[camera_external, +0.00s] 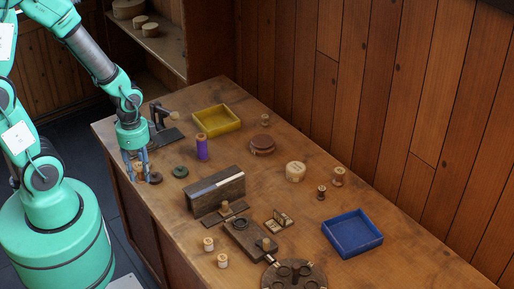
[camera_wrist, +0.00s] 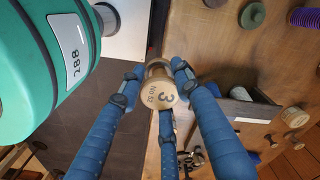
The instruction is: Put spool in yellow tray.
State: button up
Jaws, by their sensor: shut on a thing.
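The yellow tray (camera_external: 231,127) stands at the far left part of the bench and looks empty in the external view. My gripper (camera_external: 138,173) is at the bench's left edge, to the left of and nearer than the tray. In the wrist view its blue fingers (camera_wrist: 160,88) are closed around a pale wooden spool (camera_wrist: 157,95), whose end face is marked "3" and "No 52". In the external view the held spool (camera_external: 138,168) is partly hidden between the fingers. I cannot tell whether it touches the bench.
A purple spool (camera_external: 202,148), a green disc (camera_external: 180,172) and a dark ring (camera_external: 155,178) stand near my gripper. A dark stand (camera_external: 170,134) is left of the tray.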

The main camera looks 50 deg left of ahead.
jog(key=shift+r, duration=0.85)
jog(key=w+a+r+p, duration=0.15)
jog(key=w+a, duration=0.35)
jog(key=w, duration=0.5)
jog(key=w+a+r+p, duration=0.15)
jog(key=w+a, duration=0.25)
jog(key=w, duration=0.6)
jog(key=w+a+r+p, duration=0.15)
jog(key=w+a, duration=0.35)
jog(key=w, duration=0.6)
jog(key=w+a+f+n+p, duration=0.1)
jog(key=w+a+f+p, duration=0.1)
jog(key=w+a, duration=0.5)
jog(key=w+a+f+p, duration=0.2)
jog(key=w+a+f, duration=0.1)
jog(key=w+a, duration=0.5)
jog(key=shift+f, duration=2.4)
jog(key=shift+f, duration=0.1)
jog(key=shift+f+p, duration=0.4)
jog(key=shift+f, duration=2.6)
